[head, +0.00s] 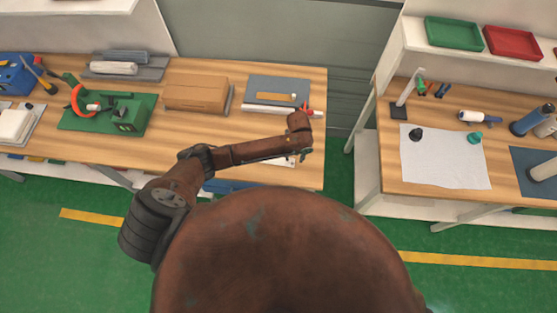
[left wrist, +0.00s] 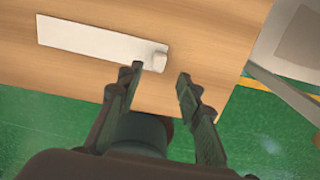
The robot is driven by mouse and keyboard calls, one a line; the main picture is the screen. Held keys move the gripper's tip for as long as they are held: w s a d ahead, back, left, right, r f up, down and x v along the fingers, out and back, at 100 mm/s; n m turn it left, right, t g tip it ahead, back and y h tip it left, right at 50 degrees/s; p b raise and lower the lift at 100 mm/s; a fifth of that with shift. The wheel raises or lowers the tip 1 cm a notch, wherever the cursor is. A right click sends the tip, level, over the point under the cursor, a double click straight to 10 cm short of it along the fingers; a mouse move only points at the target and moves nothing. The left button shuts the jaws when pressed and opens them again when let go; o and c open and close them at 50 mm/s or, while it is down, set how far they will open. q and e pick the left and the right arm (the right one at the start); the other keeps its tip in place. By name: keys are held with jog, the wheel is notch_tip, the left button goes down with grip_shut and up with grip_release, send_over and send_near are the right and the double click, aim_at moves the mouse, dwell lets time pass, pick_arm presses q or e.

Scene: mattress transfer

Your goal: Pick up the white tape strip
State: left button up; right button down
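A flat white strip (left wrist: 95,40) lies on the wooden table near its front edge in the left wrist view. A small off-white block (left wrist: 159,60) sits at its right end; I cannot tell if it is part of the strip. My left gripper (left wrist: 160,77) is open and empty, its fingertips just short of this block and apart from it in the picture. In the head view the left gripper (head: 303,154) is small and partly hidden by my arm at the table's right front. White bits show beside it, mostly covered by my arm. My right gripper is not in view.
The left table (head: 215,75) also holds a brown box (head: 197,93), a green mat (head: 75,124) with tools, and a grey mat (head: 278,88). A gap separates it from the right table (head: 395,170), which holds a white sheet (head: 445,160) and bottles.

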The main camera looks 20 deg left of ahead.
aim_at(293, 161)
pick_arm(q)
jog(key=shift+w+a+f+p, duration=0.15)
jog(key=shift+f, duration=0.95)
jog(key=shift+w+a+f+p, duration=0.1)
jog(key=shift+f+p, duration=0.05)
jog(key=shift+f, duration=0.95)
jog(key=shift+c, duration=0.6)
jog(key=c, duration=0.7)
jog(key=shift+c, duration=0.2)
